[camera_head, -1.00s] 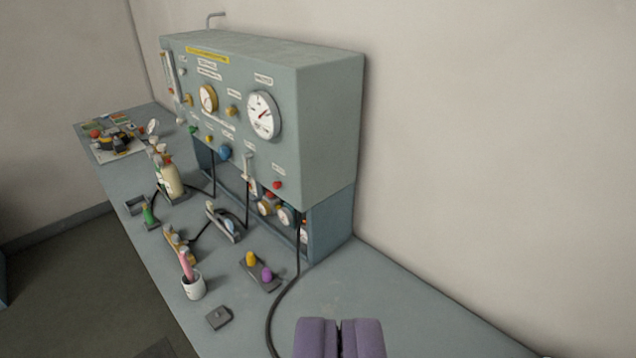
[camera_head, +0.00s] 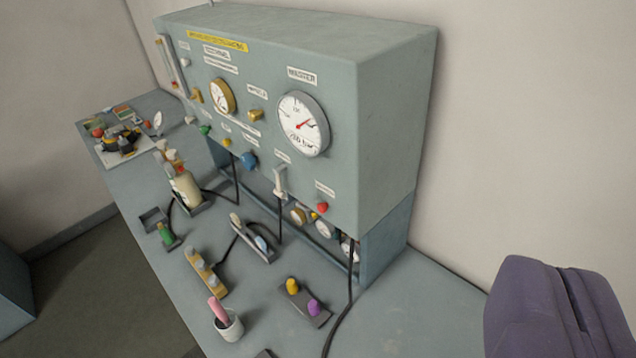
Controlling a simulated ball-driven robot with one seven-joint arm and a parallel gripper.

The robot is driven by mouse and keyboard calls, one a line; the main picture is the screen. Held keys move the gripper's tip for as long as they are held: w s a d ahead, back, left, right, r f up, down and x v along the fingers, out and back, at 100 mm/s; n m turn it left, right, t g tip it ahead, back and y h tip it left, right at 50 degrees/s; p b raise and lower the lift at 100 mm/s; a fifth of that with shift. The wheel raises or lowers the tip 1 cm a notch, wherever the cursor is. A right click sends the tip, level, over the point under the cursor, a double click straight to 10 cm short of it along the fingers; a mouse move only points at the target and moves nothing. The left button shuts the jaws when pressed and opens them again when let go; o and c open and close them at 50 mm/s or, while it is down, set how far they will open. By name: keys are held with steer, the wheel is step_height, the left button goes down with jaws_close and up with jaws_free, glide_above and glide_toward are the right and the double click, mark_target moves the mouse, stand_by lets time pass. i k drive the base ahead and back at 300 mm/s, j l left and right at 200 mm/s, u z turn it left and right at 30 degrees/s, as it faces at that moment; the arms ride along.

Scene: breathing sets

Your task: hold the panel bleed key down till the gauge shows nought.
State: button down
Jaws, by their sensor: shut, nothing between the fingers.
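The grey-green panel (camera_head: 270,75) stands on the bench against the wall. Its large white gauge (camera_head: 303,124), labelled MASTER, has a red needle pointing up and right, away from the foot of the dial. A red button (camera_head: 322,207) sits low on the panel's right side, under a label too small to read; it may be the bleed key. A smaller brass-rimmed gauge (camera_head: 222,97) is further left. My purple gripper (camera_head: 567,295) is shut and empty at the lower right, clear of the panel and well right of the red button.
A holder with yellow and purple knobs (camera_head: 302,302) and a white cup (camera_head: 229,325) with a pink item stand on the bench in front. A black hose (camera_head: 338,325) runs down from the panel. The bench right of the panel (camera_head: 435,300) is clear.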

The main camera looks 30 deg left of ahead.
mark_target(322, 208)
steer(key=i+j, duration=0.15)
steer(key=j, duration=0.2)
steer(key=i+j, duration=0.1)
steer(key=j, duration=0.25)
steer(key=i+j, duration=0.15)
steer(key=j, duration=0.25)
steer(key=i+j, duration=0.15)
steer(key=j, duration=0.2)
